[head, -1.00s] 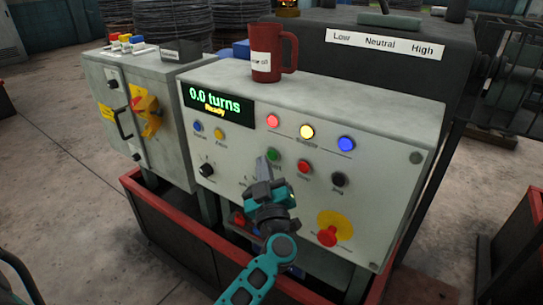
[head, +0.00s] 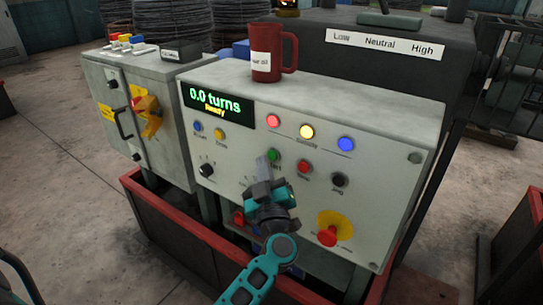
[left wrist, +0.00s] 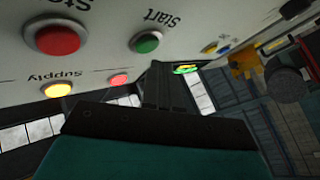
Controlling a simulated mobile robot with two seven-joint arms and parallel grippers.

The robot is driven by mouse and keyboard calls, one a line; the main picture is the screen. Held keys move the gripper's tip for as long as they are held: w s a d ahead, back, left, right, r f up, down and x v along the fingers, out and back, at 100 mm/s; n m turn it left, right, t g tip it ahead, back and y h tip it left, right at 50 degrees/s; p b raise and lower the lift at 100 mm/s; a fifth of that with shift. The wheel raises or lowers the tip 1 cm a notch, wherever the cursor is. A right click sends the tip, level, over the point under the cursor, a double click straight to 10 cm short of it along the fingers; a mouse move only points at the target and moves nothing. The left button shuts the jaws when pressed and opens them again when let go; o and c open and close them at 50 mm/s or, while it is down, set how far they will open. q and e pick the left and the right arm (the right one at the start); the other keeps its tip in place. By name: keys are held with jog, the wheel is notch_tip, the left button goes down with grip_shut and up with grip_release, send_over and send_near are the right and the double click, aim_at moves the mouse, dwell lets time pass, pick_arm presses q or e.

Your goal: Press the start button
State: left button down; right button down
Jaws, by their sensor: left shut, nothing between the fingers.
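The green start button (head: 273,155) is on the sloped front of the grey control panel (head: 380,200). My left gripper (head: 263,165) is shut and empty, its fingertips just left of and slightly below the button in the head view. In the left wrist view the green button (left wrist: 146,41) shows under the label "Start", close to the dark shut fingers (left wrist: 160,85). Whether the fingertips touch the panel I cannot tell. The button looks uncovered. My right gripper is not in view.
The red stop button (head: 304,167) and black jog button (head: 339,180) are to the right. A red emergency stop (head: 328,236) on yellow is lower right. The display (head: 216,104) reads 0.0 turns, Ready. A red mug (head: 273,55) stands on top.

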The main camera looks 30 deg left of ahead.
pick_arm(q)
jog(key=shift+w, duration=0.15)
jog(key=shift+w, duration=0.3)
